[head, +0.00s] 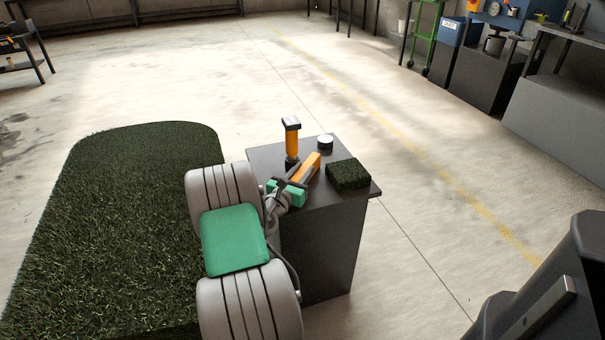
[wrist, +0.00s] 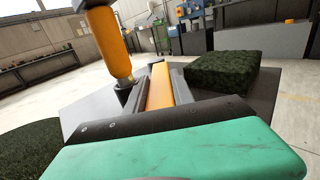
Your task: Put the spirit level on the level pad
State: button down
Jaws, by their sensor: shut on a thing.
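The orange bar (head: 311,164), which I take as the spirit level, is held in my gripper (head: 301,174) above the dark table. In the wrist view the orange bar (wrist: 159,88) lies between the two dark fingers, which are shut on it and point away from the camera. It is low over the table top; whether it touches is hard to tell. A square dark green turf block (head: 348,174) sits on the table right of the gripper and also shows in the wrist view (wrist: 222,72). I cannot tell for sure which thing is the level pad.
An orange-handled tool (head: 292,142) with a grey head stands upright close left of the bar. A white-topped round thing (head: 325,142) is at the back of the table (head: 366,193). A large turf-covered surface (head: 130,200) fills the left. Open floor lies beyond.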

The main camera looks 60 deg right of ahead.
jog(key=c, duration=1.5)
grip_release()
jog(key=shift+f, duration=0.15)
jog(key=o, duration=0.4)
